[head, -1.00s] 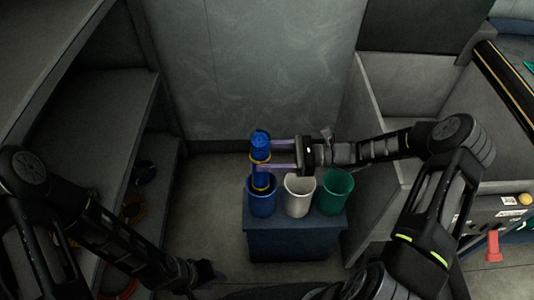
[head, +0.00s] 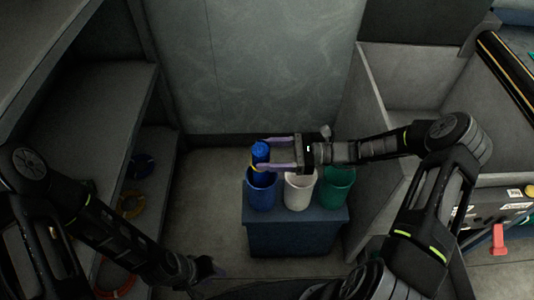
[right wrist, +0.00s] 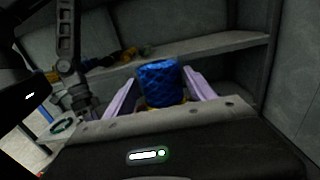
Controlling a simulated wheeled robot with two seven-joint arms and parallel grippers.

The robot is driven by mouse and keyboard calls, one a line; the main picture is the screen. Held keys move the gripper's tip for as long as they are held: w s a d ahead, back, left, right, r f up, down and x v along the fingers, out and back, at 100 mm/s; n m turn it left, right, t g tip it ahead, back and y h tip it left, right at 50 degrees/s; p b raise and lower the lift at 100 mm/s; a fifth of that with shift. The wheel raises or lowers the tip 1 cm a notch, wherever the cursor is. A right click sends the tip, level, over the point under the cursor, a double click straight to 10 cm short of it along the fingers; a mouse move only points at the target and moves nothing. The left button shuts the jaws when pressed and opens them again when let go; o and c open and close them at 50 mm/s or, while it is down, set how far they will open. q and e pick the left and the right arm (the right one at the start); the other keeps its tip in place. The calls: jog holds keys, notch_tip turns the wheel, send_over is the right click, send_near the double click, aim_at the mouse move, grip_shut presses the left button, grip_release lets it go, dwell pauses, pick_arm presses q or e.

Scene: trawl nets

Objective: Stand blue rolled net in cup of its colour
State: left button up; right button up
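The blue rolled net (head: 261,149) stands roughly upright with its lower part inside the blue cup (head: 262,196); its top and part of a yellow band show above the rim. My right gripper (head: 268,153) reaches in from the right, with one lilac finger on each side of the net's top. In the right wrist view the net (right wrist: 159,82) sits between the spread fingers, with narrow gaps, so the gripper looks open. My left gripper (head: 208,270) is low and left of the cups, dark and apart from them; its opening is unclear.
A white cup (head: 299,192) and a green cup (head: 336,190) stand beside the blue cup on a blue box (head: 297,238). Grey bin walls stand close on the right.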

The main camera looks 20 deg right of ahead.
jog(key=o, duration=0.3)
jog(key=shift+o, duration=0.2)
jog(key=shift+f, duration=0.1)
notch_tip(320, 180, up, 10)
jog(key=shift+r+p, duration=0.1)
jog(key=shift+p, duration=0.5)
dwell(1.0)
